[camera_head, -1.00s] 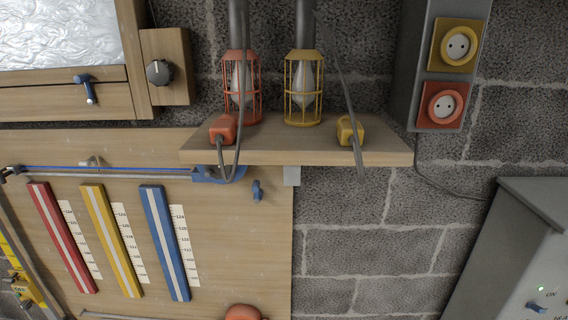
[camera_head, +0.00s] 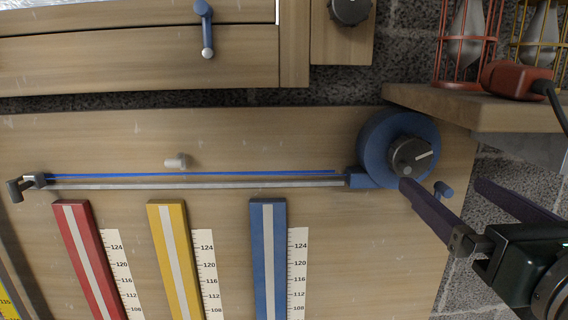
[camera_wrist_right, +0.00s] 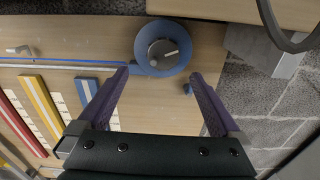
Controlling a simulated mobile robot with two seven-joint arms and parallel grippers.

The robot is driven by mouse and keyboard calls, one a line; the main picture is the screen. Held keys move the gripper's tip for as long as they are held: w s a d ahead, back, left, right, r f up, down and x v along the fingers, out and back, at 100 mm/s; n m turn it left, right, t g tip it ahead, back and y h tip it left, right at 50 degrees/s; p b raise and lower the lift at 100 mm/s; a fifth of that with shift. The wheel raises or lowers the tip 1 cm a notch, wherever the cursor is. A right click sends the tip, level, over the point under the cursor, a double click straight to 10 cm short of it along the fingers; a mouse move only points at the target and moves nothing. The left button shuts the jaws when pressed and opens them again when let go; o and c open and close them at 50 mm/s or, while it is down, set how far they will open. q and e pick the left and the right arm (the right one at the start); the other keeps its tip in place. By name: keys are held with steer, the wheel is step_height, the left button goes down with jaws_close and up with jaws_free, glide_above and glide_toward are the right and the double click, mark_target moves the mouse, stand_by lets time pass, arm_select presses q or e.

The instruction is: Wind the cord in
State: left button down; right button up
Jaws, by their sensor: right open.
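The blue reel (camera_head: 372,140) is mounted at the right end of a grey rail (camera_head: 200,184) on the wooden board. On its face is a dark round knob (camera_head: 408,157) with a white mark. The blue cord (camera_head: 190,173) runs straight along the rail, leftward from near the reel to a metal end piece (camera_head: 28,185). My right gripper (camera_head: 441,184) is open and empty, with its fingertips just below the reel. In the right wrist view the reel (camera_wrist_right: 146,64) and knob (camera_wrist_right: 162,53) lie just beyond and between the open fingertips (camera_wrist_right: 160,73). My left gripper is out of view.
A pale peg (camera_head: 176,161) stands above the cord. Red, yellow and blue bars hang below.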

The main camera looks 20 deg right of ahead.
mark_target(414, 158)
steer(key=x, duration=0.2)
steer(key=p+x, duration=0.1)
steer(key=x, duration=0.2)
steer(key=p+x, duration=0.1)
steer(key=x, duration=0.2)
steer(key=shift+s+d+r, duration=0.1)
steer(key=shift+d+r, duration=0.05)
steer(key=shift+d, duration=0.2)
steer(key=shift+w+d, duration=0.1)
steer(key=shift+w, duration=0.45)
steer(key=shift+c, duration=1.4)
steer(key=c, duration=1)
